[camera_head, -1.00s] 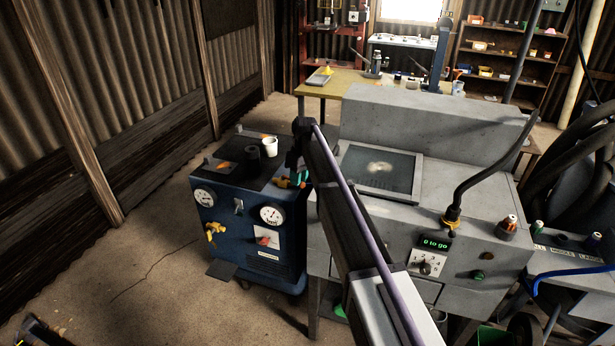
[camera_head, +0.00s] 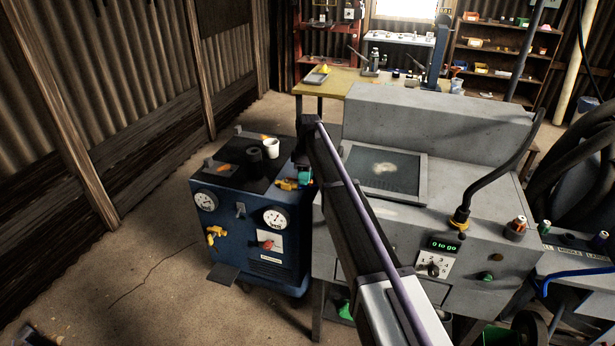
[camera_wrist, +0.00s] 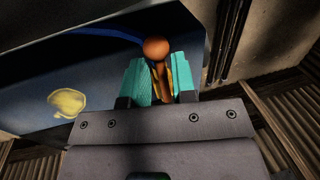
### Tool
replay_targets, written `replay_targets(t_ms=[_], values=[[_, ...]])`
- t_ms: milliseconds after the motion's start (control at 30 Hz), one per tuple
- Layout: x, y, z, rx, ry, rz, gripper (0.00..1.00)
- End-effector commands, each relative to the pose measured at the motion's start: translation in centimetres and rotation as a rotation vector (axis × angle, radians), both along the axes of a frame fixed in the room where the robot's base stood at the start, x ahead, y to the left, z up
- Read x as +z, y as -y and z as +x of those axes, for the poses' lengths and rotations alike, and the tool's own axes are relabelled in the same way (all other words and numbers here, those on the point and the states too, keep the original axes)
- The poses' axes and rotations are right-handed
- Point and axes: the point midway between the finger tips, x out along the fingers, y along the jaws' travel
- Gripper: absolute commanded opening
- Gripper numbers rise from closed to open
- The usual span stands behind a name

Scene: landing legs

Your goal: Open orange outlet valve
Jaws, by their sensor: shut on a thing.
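The orange outlet valve (camera_head: 287,184) is on the upper right edge of the blue cart (camera_head: 222,215). In the wrist view an orange ball (camera_wrist: 156,47) shows at the fingertips, with a yellow-orange lever (camera_wrist: 167,76) running down between the jaws. My gripper (camera_wrist: 161,82), with teal finger pads, is shut on this lever. In the head view my gripper (camera_head: 303,176) is beside the valve, mostly hidden behind my arm. How far the valve is turned cannot be told.
The cart's front has two gauges, a red knob (camera_head: 267,245) and a yellow valve (camera_head: 215,234). A grey cabinet (camera_head: 480,195) is close on the right. Open floor lies left.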

Motion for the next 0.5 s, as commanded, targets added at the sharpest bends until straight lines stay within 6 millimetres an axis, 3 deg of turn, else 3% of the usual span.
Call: replay_targets(t_ms=[100, 133, 233, 500], values=[[0.04, 0.01, 0.19, 0.000, 0.003, 0.000, 0.00], [0.03, 0.00, 0.20, 0.000, 0.003, 0.000, 0.27], [0.04, 0.02, 0.19, -0.001, 0.002, 0.000, 0.36], [0.26, 0.04, 0.15, -0.001, 0.002, 0.000, 0.37]])
